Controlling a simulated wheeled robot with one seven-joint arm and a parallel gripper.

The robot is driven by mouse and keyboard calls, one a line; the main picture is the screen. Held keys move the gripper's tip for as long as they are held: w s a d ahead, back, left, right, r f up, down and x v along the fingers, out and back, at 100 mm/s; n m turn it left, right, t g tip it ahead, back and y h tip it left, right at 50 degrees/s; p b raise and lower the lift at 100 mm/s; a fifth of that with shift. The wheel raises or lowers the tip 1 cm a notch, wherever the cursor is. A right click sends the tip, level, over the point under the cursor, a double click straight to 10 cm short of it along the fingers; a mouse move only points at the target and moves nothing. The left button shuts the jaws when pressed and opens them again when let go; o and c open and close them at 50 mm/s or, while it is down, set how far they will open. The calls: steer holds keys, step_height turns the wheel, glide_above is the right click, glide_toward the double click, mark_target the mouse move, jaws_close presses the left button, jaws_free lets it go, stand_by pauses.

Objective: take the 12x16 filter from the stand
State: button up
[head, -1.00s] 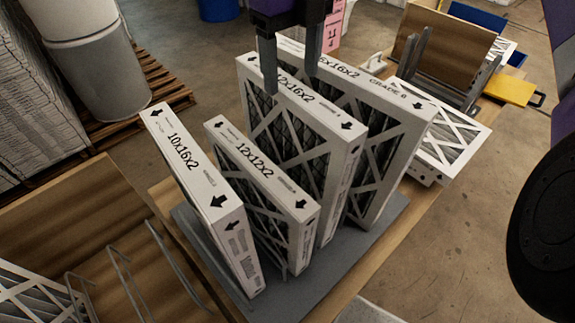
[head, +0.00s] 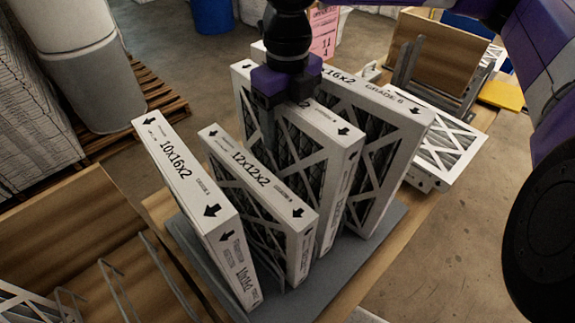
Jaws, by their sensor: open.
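The 12x16x2 filter (head: 334,165) stands upright on the grey stand (head: 365,235), third from the left. Its top label is now mostly covered by my gripper. My gripper (head: 283,108) is open, lowered over the top edge of this filter. One finger shows on its near face; the other is hidden. I cannot tell whether the fingers touch it.
The 12x12x2 filter (head: 262,185) and the leaning 10x16x2 filter (head: 187,180) stand to the left. A larger filter (head: 395,130) with a partly hidden label stands close behind. Another filter (head: 440,140) lies at right. Wire racks (head: 125,285) are at front left.

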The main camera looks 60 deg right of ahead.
steer(key=shift+f, duration=0.4)
steer(key=shift+c, duration=0.5)
jaws_close()
